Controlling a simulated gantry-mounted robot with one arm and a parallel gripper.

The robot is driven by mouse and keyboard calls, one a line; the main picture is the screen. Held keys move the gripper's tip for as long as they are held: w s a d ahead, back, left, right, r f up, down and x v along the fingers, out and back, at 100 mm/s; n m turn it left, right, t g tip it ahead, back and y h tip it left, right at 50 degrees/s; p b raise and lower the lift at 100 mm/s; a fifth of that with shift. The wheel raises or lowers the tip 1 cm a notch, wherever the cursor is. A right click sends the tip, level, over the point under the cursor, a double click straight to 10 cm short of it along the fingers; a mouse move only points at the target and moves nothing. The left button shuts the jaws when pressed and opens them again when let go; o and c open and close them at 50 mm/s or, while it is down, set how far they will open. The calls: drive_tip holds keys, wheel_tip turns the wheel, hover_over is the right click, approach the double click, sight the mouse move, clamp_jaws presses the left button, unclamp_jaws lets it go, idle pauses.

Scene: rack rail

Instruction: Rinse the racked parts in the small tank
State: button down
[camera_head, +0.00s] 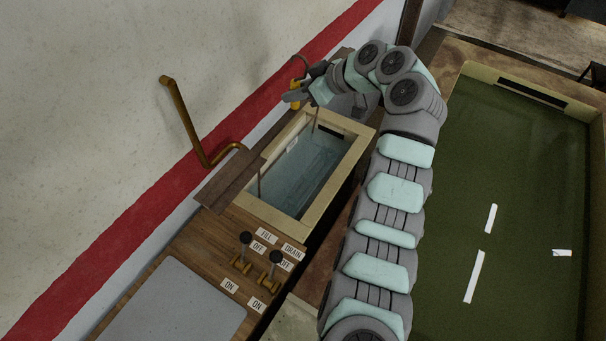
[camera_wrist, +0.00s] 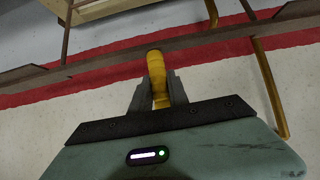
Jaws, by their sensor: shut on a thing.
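My gripper (camera_head: 291,99) is beyond the far left corner of the small tank (camera_head: 248,206). Its fingers are shut on a yellow handle (camera_wrist: 157,66), seen clearly in the wrist view. The handle meets a long brown bar (camera_wrist: 110,66) that crosses that view; thin rods (camera_wrist: 66,38) stand out from the bar. In the head view a brown board-like piece (camera_head: 225,184) lies along the tank's left side. The tank holds bluish water (camera_head: 300,172), and thin dark rods show over it. I cannot make out any racked parts.
Two black-knobbed levers (camera_head: 246,238) (camera_head: 276,257) stand before the tank, knobs near the OFF labels of FILL and DRAIN. A brass pipe (camera_head: 185,120) rises at the left by the wall. A large green tank (camera_head: 530,210) is at the right. A grey panel (camera_head: 175,305) lies in front.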

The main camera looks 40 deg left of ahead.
sight(301, 56)
drive_tip(key=r+p, duration=0.1)
drive_tip(key=r, duration=0.3)
drive_tip(key=d+r+p, duration=0.1)
drive_tip(key=r+p, duration=0.1)
drive_tip(key=r, duration=0.3)
drive_tip(key=r+p, duration=0.2)
drive_tip(key=r, duration=0.2)
drive_tip(key=shift+w+d+r, duration=0.1)
drive_tip(key=shift+d+r, duration=0.25)
drive_tip(key=shift+p, duration=0.4)
